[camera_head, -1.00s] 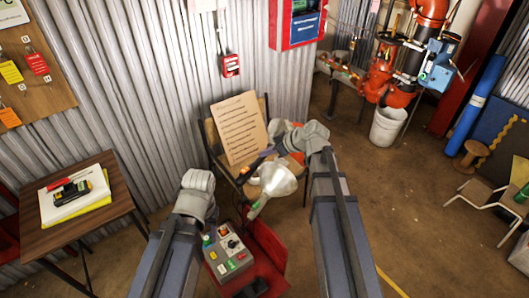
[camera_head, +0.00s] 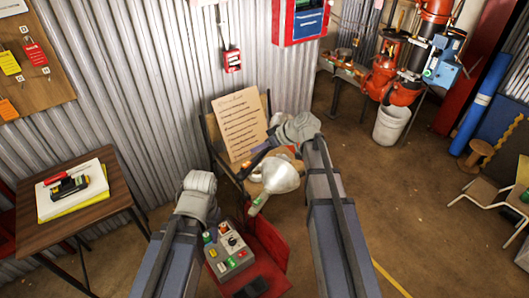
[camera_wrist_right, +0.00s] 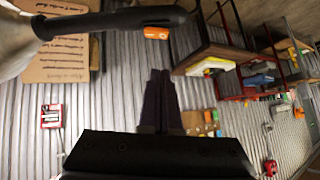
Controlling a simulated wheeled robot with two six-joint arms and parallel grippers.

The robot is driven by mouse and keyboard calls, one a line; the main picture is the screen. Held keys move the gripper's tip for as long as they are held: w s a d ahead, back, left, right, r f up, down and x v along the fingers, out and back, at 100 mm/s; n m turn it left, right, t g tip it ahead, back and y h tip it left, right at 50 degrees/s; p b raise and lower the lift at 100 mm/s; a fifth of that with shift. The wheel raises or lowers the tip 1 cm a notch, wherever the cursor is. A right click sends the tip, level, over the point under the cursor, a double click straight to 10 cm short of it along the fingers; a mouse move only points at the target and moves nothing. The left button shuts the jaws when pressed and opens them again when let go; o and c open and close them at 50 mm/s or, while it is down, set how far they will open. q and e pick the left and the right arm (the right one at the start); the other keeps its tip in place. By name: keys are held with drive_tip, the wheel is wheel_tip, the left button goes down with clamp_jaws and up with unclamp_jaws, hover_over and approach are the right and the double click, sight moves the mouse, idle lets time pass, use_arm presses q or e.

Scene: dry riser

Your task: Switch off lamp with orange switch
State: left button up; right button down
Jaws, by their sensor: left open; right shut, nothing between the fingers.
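The lamp's white shade (camera_head: 280,174) is over the chair seat in the head view, just below my right wrist. In the right wrist view the pale shade is at the left edge, and its black handle (camera_wrist_right: 105,22) runs to the right. The orange switch (camera_wrist_right: 156,33) is near the handle's end. My right gripper (camera_wrist_right: 160,72) is shut and empty, its fingertips apart from the switch in that picture. In the head view my right gripper (camera_head: 258,160) is beside the shade. My left gripper (camera_head: 198,186) is open, left of the lamp; its fingers are mostly hidden.
A notice sheet (camera_head: 240,124) leans on the chair behind the lamp. A wooden table (camera_head: 40,230) stands left.

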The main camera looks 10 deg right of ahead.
sight(246, 164)
wheel_tip(246, 164, down, 7)
drive_tip(key=w+a+b, duration=0.1)
drive_tip(key=a+b, duration=0.2)
drive_tip(key=b, duration=0.2)
drive_tip(key=shift+r+b, duration=0.2)
drive_tip(key=shift+b, duration=0.1)
drive_tip(key=shift+w, duration=0.1)
